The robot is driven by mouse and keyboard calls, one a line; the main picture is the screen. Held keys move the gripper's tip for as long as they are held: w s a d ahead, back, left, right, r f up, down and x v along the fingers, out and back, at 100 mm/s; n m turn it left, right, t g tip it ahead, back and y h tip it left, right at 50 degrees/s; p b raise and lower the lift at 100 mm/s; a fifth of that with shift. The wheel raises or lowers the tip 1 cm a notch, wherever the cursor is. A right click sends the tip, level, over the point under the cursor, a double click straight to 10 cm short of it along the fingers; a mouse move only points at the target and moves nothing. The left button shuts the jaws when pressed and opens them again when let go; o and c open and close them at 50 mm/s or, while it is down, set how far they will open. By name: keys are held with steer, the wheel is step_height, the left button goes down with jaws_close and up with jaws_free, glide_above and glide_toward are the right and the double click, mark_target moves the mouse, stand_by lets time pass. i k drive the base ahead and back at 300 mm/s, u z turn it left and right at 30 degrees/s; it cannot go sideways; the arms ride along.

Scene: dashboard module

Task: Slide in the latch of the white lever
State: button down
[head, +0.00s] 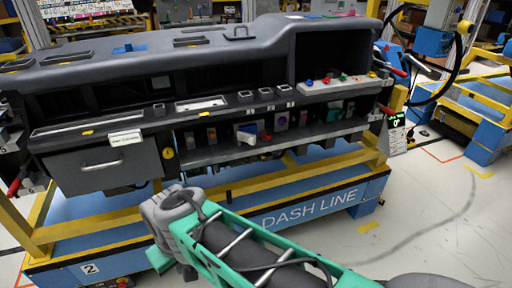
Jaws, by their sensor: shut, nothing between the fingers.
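A small white part (246,134), which looks like the white lever, is in the dashboard's lower open bay, above the grey shelf. It is small in the head view, and I cannot make out its latch or the latch's position. My arm reaches in from the bottom right to a grey joint in front of the dashboard's lower left part. My gripper and its fingertips do not show, so I cannot tell where they are relative to the white part.
The dark dashboard (120,68) rests on a yellow and blue frame (300,207). Small coloured parts (280,122) stand beside the white part. A grey shelf (290,143) runs below them. A closed drawer (100,165) is at left. Open floor (440,215) lies to the right.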

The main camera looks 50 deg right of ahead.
mark_target(250, 139)
steer(key=i, duration=0.35)
steer(key=u, duration=0.95)
